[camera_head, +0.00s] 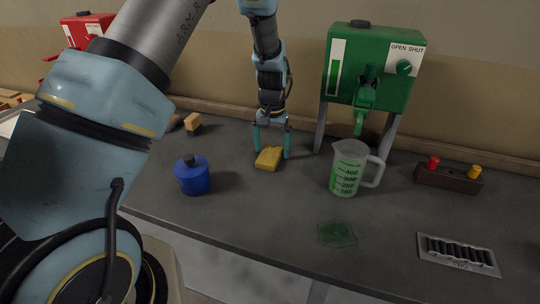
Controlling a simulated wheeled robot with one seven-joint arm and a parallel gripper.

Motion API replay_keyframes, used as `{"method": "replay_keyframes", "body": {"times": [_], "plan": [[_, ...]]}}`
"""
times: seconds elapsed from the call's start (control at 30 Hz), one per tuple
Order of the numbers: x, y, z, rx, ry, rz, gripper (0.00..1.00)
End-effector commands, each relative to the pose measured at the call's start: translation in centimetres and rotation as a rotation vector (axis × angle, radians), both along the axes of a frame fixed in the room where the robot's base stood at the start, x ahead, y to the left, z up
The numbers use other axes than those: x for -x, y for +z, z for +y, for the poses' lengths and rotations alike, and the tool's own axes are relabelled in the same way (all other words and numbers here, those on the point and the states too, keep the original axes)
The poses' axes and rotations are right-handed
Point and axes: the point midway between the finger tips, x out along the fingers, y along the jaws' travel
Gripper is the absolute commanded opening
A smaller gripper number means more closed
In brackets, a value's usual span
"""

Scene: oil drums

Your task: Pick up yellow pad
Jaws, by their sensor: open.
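The yellow pad (268,158) lies on the grey table near the middle of the view. My gripper (271,147) points down at the pad, with its two teal fingers apart. One finger is at the pad's left and the other at its right. I cannot tell whether either finger touches the pad. My gripper is open and holds nothing.
A blue container (193,175) stands left of the pad. A measuring jug (346,168) with green liquid stands right, below a green drum (372,65) on legs. A green spill (337,234), a drain grate (458,253) and a small block with red and yellow knobs (447,178) lie right.

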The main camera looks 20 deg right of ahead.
Motion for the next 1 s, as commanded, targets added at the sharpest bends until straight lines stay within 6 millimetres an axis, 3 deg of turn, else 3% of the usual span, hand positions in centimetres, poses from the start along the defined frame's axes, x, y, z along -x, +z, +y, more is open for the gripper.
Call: {"method": "replay_keyframes", "body": {"times": [0.1, 0.8, 1.0], "plan": [[0.00, 0.00, -0.01, 0.000, 0.000, 0.000, 0.99], [0.01, 0.05, -0.01, 0.000, 0.000, 0.000, 0.21], [0.01, 0.08, -0.02, 0.000, 0.000, 0.000, 0.21]]}}
